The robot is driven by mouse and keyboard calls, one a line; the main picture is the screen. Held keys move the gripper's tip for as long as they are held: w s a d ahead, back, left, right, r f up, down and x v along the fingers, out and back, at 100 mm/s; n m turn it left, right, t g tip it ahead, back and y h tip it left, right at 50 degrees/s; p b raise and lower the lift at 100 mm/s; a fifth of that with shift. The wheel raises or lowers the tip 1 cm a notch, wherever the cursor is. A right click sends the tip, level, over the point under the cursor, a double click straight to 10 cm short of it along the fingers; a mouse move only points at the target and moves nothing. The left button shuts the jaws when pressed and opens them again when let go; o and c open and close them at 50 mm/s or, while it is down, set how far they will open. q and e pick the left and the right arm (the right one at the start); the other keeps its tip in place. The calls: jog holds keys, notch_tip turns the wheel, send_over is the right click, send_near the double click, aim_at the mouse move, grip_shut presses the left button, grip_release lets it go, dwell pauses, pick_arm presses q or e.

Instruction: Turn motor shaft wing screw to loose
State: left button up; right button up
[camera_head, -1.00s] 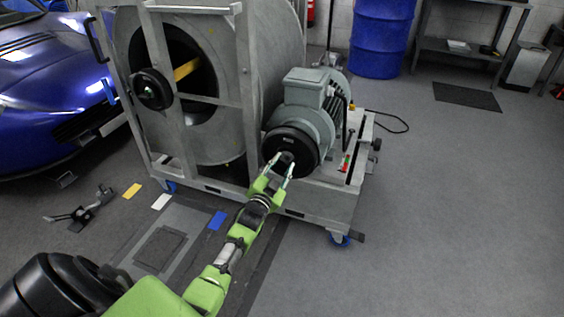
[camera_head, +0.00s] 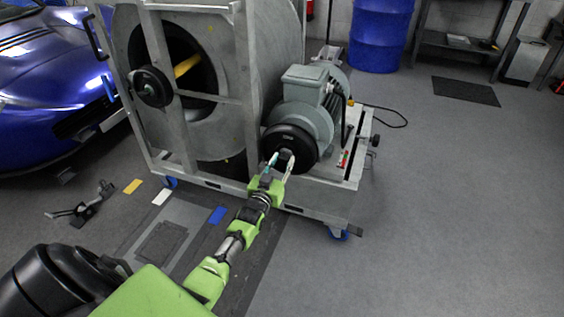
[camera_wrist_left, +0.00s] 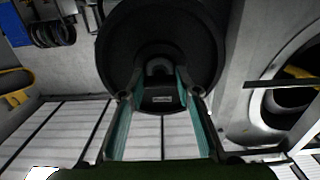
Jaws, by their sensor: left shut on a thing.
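The grey motor (camera_head: 308,105) sits on the cart, with a round black front face (camera_head: 290,143) toward me. It also fills the upper middle of the left wrist view (camera_wrist_left: 205,55). A small dark wing screw (camera_head: 286,154) stands out at the shaft, in front of that face. My left gripper (camera_head: 279,159) is shut on it, one finger on each side. In the left wrist view, the dark piece (camera_wrist_left: 160,99) lies between the teal-lined fingers; its exact shape is hard to make out. My right gripper is not in view.
The large grey drum (camera_head: 205,130) stands in a metal frame (camera_head: 188,90) left of the motor. The cart's edge (camera_head: 318,213) is below it. A blue car (camera_head: 45,95), a blue barrel (camera_head: 380,38) and a bench (camera_head: 460,45) stand around.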

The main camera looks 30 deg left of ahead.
pick_arm(q)
jog(key=shift+f, duration=0.15)
jog(key=o, duration=1.1)
jog(key=shift+s, duration=0.1)
jog(key=v, duration=1.2)
